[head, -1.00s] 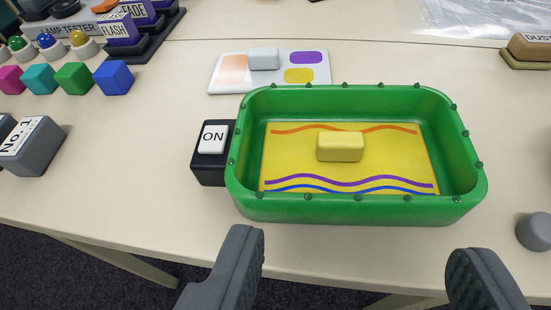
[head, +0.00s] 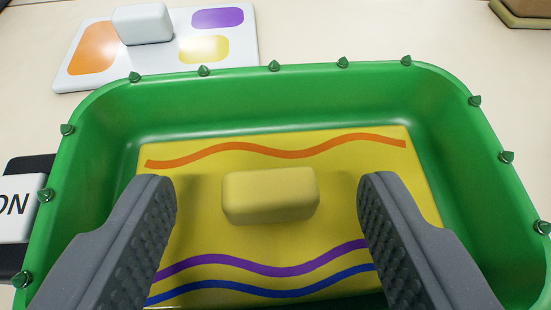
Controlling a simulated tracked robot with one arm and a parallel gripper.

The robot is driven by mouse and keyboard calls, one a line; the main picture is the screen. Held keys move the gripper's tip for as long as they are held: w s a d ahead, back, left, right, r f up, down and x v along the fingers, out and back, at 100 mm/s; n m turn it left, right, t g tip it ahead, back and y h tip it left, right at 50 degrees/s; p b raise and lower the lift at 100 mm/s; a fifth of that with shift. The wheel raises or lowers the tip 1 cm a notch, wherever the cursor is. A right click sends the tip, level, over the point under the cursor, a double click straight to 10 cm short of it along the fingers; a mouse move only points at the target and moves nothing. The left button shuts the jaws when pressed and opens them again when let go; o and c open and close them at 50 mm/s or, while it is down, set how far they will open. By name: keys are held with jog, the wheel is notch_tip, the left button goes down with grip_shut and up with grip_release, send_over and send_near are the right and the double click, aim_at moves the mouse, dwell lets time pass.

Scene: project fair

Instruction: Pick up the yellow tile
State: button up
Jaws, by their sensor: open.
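The yellow tile (head: 270,197) is a small rounded block. It lies on the yellow floor of the green tray (head: 270,95), between an orange wavy line and a purple one. My gripper (head: 266,190) is open, with one grey finger left of the tile and the other right of it. There is a clear gap between each finger and the tile, and neither appears to touch it. The fingers reach over the tray from the near side. How high the fingertips are above the tray floor, I cannot tell.
The tray has raised walls with small green studs along the rim. A black box with a white ON button (head: 16,208) stands against its left side. Behind it lies a white board (head: 120,64) with coloured patches and a white block (head: 143,24). A brown item (head: 522,12) sits at the far right.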

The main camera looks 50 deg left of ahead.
jog(key=shift+w+a+f, duration=0.3)
jog(key=shift+w+a, duration=0.1)
jog(key=shift+a, duration=0.05)
jog(key=c, duration=1.1)
jog(key=shift+r, duration=0.1)
